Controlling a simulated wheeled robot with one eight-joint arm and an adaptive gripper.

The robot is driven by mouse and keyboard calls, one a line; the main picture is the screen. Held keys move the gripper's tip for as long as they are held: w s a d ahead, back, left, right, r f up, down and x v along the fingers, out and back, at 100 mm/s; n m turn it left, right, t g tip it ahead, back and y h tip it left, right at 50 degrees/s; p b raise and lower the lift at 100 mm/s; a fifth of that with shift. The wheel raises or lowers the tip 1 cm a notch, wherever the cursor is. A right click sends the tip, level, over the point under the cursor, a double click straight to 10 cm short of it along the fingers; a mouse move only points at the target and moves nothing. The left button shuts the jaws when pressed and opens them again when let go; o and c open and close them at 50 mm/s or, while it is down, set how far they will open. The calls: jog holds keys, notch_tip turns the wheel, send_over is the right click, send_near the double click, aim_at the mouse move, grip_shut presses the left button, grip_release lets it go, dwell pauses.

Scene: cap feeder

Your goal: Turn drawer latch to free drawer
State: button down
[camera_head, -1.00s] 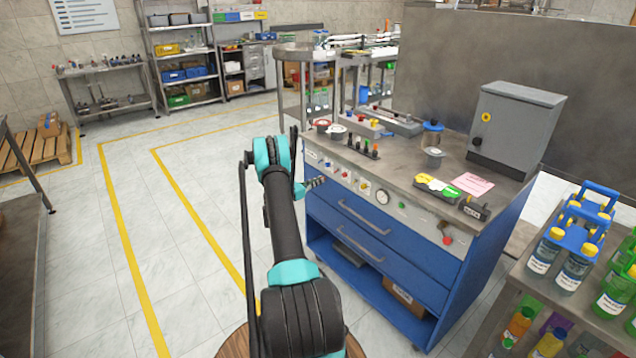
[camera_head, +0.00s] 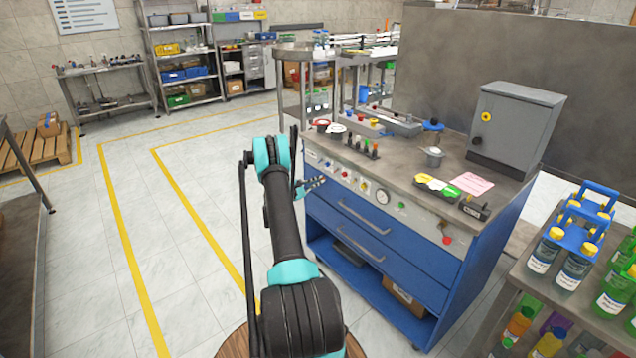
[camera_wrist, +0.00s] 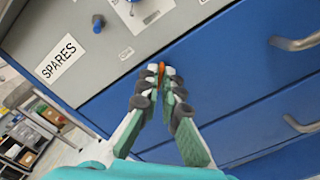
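A small orange-red piece (camera_wrist: 161,67), which looks like the drawer latch, shows between my fingertips in the wrist view, at the seam between the grey panel and the blue drawer front. The fingertips hide most of it, so its angle is unclear. My gripper (camera_wrist: 160,80) is open with a narrow gap, its fingers on either side of the piece; contact cannot be told. In the head view my gripper (camera_head: 317,184) is at the bench's left front, just below the control panel. The upper blue drawer (camera_head: 345,222) appears closed, with a metal bar handle (camera_wrist: 298,42).
The grey panel carries a SPARES label (camera_wrist: 59,56) and a blue knob (camera_wrist: 98,22) close above my gripper. A lower drawer (camera_head: 385,262) has its own handle. Bottles and a blue carrier (camera_head: 575,238) stand on a table at right. The floor left of the bench is clear.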

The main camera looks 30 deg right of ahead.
jog(key=shift+s+f+m, duration=0.1)
jog(key=shift+f+m, duration=0.05)
jog(key=shift+m, duration=4.05)
jog(key=c, duration=1.7)
grip_release()
jog(key=a, duration=0.8)
jog(key=s+a, duration=0.1)
jog(key=a, duration=0.3)
